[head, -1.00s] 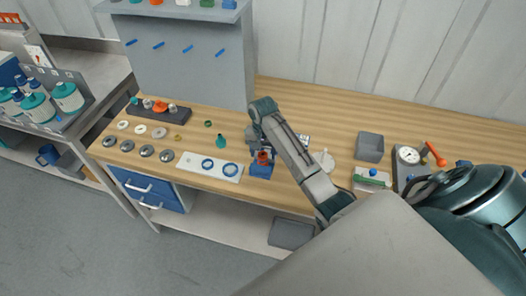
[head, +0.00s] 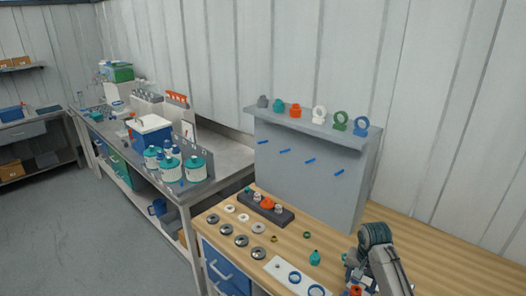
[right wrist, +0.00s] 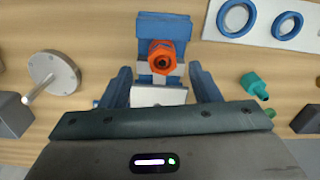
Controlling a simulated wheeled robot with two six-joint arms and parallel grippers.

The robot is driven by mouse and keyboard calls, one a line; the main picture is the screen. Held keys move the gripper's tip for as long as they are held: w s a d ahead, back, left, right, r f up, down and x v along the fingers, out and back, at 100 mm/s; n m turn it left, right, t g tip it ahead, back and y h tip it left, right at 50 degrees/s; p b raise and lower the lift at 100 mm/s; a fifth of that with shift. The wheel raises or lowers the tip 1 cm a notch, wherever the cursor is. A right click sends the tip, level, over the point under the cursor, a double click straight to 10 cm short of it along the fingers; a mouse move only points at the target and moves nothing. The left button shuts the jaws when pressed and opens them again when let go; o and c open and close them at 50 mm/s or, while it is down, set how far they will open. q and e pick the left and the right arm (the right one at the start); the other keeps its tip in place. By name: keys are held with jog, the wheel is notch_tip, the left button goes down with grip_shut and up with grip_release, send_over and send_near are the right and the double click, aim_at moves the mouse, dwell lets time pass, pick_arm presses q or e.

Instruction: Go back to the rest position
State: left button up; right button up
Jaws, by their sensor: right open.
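My right gripper (right wrist: 160,80) is open in the right wrist view, its two dark blue fingers apart with nothing visible between their tips but the workpiece beyond. A blue holder (right wrist: 163,27) with an orange-red fitting (right wrist: 161,56) lies straight ahead of it. I cannot tell whether the fingers touch the holder. In the head view my right arm comes in at the bottom right, and the orange-red fitting (head: 356,291) is just at the lower edge. The gripper's tips are mostly cut off or hidden there. My left gripper is in neither view.
The wooden bench (head: 440,262) is bare right of my arm. A white plate with blue rings (head: 283,268), a teal fitting (right wrist: 255,85) and a round metal disc (right wrist: 55,72) lie near the gripper. A grey panel (head: 300,180) with a shelf stands behind.

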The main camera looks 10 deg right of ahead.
jog(key=s+a+f+n, duration=0.1)
jog(key=s, duration=0.2)
jog(key=s+a+f, duration=0.1)
jog(key=s, duration=0.1)
jog(key=s+a+f+n, duration=0.1)
jog(key=s+f, duration=0.1)
jog(key=s, duration=0.1)
jog(key=shift+s+a+n+t, duration=0.1)
jog(key=shift+s+n+t, duration=0.2)
jog(key=s+a+r+n+t, duration=0.2)
jog(key=s+a+r+n, duration=0.1)
jog(key=s, duration=0.8)
jog(key=s+a+r+n+t, duration=0.1)
jog(key=s+a+r+n, duration=0.15)
jog(key=s, duration=0.95)
notch_tip(320, 180, down, 42)
jog(key=s+d+g+b, duration=0.1)
jog(key=d+g+b, duration=0.15)
jog(key=b, duration=0.65)
jog(key=s+f+b, duration=0.2)
jog(key=s+f, duration=0.7)
jog(key=f, duration=0.2)
jog(key=s+d+f+b, duration=0.1)
jog(key=s+f+b, duration=0.2)
jog(key=s+f, duration=0.5)
notch_tip(320, 180, down, 3)
jog(key=shift+s+d+f+h, duration=0.1)
jog(key=shift+s+d+h, duration=0.05)
jog(key=shift+s+h, duration=0.2)
